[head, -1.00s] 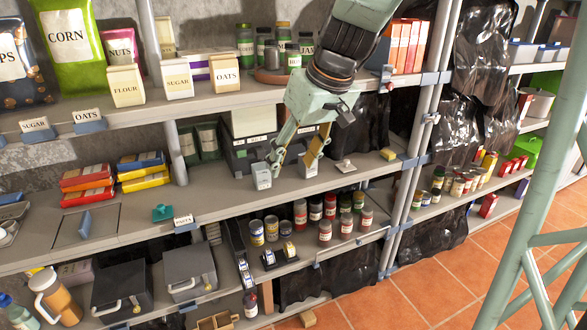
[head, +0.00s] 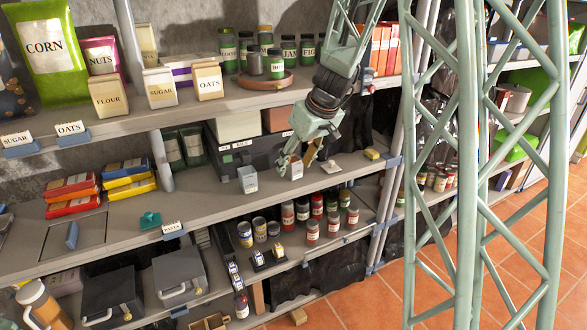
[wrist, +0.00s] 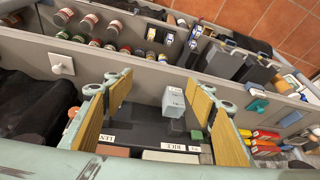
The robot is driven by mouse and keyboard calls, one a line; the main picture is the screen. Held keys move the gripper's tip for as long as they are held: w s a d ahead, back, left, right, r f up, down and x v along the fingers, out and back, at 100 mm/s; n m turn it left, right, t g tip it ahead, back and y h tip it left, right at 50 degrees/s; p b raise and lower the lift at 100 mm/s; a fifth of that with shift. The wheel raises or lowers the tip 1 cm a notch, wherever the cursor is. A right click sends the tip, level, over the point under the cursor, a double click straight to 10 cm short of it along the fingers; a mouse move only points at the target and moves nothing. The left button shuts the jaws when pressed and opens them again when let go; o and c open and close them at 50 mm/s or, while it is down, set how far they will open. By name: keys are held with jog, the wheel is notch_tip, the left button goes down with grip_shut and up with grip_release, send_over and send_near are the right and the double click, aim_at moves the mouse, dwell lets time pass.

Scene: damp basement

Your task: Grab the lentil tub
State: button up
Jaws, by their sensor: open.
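My gripper (head: 297,160) hangs low by the right tub, fingers spread and pointing down. In the wrist view my gripper (wrist: 163,92) is open, with wooden pads on both sides. One pale tub (wrist: 173,102) shows between the pads, closer to the right ones; the second is not clearly visible there.
A dark rack (head: 232,158) stands behind the tubs; its labels in the wrist view include a partial "LEN" and "RICE". A white plate with a knob (head: 330,168) and a yellow block (head: 372,153) lie to the right. Jars (head: 312,231) fill the shelf below.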

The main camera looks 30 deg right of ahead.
aim_at(294, 169)
jog(key=w+d+f+p, duration=0.2)
jog(key=w+d+f, duration=0.3)
jog(key=d+f, duration=0.6)
jog(key=shift+w+d+f+h, duration=0.3)
jog(key=shift+f+h, duration=0.1)
jog(key=shift+w, duration=0.1)
jog(key=shift+w+a+p, duration=0.3)
jog(key=shift+w+p, duration=0.45)
jog(key=shift+w, duration=1.2)
jog(key=shift+w+a+p, duration=0.35)
jog(key=shift+w+p, duration=0.4)
jog(key=shift+w, duration=1.2)
jog(key=shift+w+a+p, duration=0.3)
jog(key=shift+w+p, duration=0.45)
jog(key=shift+w, duration=1.2)
jog(key=shift+f, duration=0.15)
jog(key=shift+x, duration=2.4)
jog(key=shift+c, duration=0.7)
jog(key=c, duration=1)
